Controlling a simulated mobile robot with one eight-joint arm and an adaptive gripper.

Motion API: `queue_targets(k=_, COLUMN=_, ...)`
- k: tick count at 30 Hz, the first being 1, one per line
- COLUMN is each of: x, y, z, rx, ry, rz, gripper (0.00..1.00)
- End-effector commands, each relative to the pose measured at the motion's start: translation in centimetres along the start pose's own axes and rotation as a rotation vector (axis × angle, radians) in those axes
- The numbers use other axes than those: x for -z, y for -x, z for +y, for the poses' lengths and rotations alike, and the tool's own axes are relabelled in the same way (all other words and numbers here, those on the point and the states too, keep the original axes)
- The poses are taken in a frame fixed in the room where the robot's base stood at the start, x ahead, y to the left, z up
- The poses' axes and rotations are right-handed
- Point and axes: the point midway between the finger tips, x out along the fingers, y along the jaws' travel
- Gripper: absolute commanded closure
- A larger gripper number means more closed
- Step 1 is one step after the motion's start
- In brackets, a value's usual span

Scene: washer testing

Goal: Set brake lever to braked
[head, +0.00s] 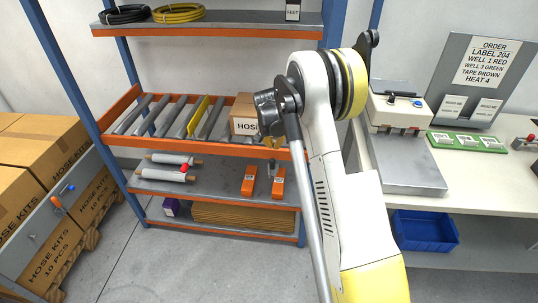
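No part is labelled as the brake lever, so I cannot tell for sure which it is. A small lever-like fitting with an orange grip (57,202) and a blue end sits on a grey rail (28,228) at the far left. A red-tipped fitting (530,138) is at the right edge of the bench. My white and yellow arm stands in the middle, in front of the shelf's right side. Its dark end is near the small box, apart from the left rail; the fingers cannot be made out clearly.
A blue and orange rack holds grey rollers (162,116), a small box (244,120), white rolls (170,174) and orange blocks (249,180). Stacked cartons (50,146) stand left. A bench (480,185) with a machine (398,105) is right, a blue bin (424,230) below. Floor is clear front left.

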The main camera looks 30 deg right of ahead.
Motion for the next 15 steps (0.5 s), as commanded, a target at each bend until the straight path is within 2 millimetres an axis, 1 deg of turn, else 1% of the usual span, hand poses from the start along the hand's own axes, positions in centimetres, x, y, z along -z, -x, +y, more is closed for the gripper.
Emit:
queue_targets(k=8, x=0.0, y=-0.1, z=0.0, rx=0.0, ry=0.0, rz=0.0, gripper=1.0)
queue_targets(k=11, x=-0.1, y=-0.9, z=0.0, rx=0.001, ry=0.0, rz=0.0, gripper=1.0)
queue_targets(k=15, x=-0.1, y=-3.2, z=0.0, rx=0.001, ry=0.0, rz=0.0, gripper=1.0)
